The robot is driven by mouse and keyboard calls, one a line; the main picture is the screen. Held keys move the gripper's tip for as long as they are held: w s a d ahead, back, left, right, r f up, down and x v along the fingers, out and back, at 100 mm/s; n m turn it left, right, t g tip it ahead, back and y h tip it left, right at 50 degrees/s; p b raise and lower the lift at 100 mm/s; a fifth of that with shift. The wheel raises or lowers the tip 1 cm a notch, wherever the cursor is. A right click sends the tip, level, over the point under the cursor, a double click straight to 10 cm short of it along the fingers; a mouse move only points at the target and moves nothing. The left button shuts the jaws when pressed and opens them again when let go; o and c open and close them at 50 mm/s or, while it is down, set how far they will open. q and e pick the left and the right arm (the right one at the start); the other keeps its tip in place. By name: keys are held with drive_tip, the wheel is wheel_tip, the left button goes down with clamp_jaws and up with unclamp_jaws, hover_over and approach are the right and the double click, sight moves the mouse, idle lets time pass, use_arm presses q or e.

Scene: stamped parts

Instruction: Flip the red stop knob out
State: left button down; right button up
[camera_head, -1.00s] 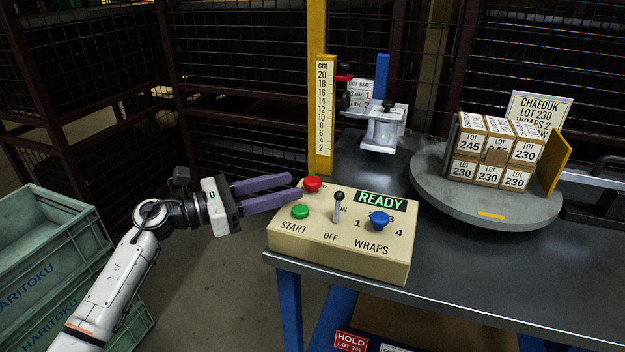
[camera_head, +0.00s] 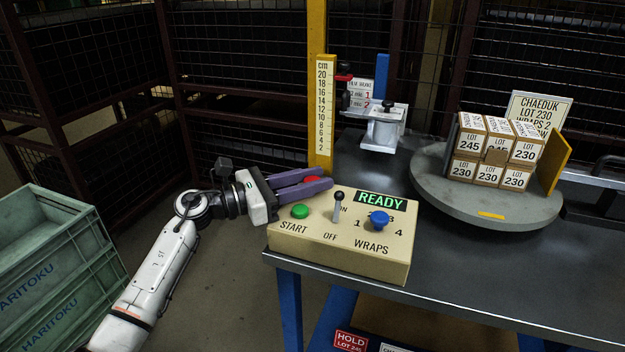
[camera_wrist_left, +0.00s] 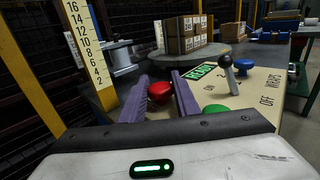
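The red stop knob (camera_head: 312,180) stands at the far left corner of the beige control box (camera_head: 335,250). My left gripper (camera_head: 325,178) is open, its two purple fingers reaching over the box from the left. In the head view the near finger partly covers the knob. In the left wrist view the red knob (camera_wrist_left: 159,91) shows between the fingers of the left gripper (camera_wrist_left: 160,76), nearer the left one; I cannot tell whether they touch it. My right gripper is not in view.
The yellow ruler post (camera_head: 318,120) stands just behind. The turntable (camera_head: 490,206) with stacked cartons is to the right.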

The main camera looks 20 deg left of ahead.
use_arm(q)
drive_tip(key=shift+r, duration=0.7)
drive_tip(key=c, duration=1.6)
unclamp_jaws()
drive_tip(key=shift+s+a, duration=0.1)
drive_tip(key=v, duration=1)
